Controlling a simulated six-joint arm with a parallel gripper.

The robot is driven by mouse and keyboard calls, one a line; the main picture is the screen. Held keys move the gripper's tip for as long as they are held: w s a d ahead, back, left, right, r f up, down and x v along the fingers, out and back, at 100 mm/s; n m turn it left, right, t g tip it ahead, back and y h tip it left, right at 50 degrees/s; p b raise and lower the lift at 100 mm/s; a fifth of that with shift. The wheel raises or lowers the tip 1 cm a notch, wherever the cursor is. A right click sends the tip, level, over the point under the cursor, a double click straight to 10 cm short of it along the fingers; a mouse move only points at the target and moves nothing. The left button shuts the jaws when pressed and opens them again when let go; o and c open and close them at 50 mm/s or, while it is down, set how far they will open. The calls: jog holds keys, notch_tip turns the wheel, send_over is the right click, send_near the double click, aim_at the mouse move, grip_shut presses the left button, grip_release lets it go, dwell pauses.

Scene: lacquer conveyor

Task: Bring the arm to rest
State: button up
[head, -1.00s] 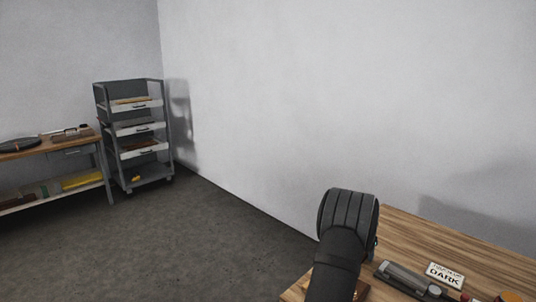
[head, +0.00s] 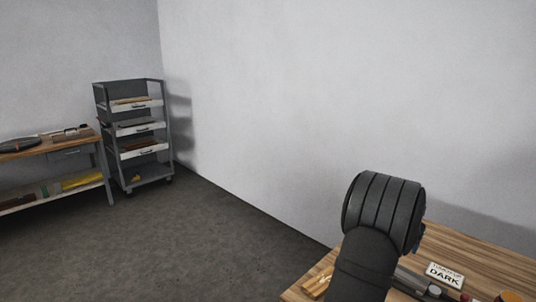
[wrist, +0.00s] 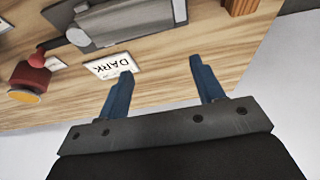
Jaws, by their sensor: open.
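My gripper (wrist: 160,82) shows in the wrist view with its two blue fingers apart and nothing between them. It is above the wooden table (wrist: 165,60), near the table's edge. In the head view my dark arm rises over the left part of the same wooden table (head: 480,260), and the gripper itself is hidden there.
A white card reading DARK (head: 445,275) lies on the table beside a grey device (wrist: 120,22). A red-and-black object with a yellow end (wrist: 28,80) is at left in the wrist view. A drawer cart (head: 135,130) and workbench (head: 50,146) stand far left. Floor between is clear.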

jog(key=f, duration=0.8)
jog(key=shift+d, duration=0.2)
jog(key=shift+r, duration=0.2)
notch_tip(320, 180, up, 8)
jog(key=shift+w+a+f, duration=0.9)
jog(key=shift+w+a, duration=0.25)
jog(key=shift+a, duration=0.1)
jog(key=shift+w+a+f, duration=0.9)
jog(key=shift+w+a, duration=0.3)
jog(key=shift+a, duration=0.05)
jog(key=shift+w+a+f, duration=0.9)
jog(key=shift+w+a, duration=0.25)
jog(key=shift+a, duration=0.1)
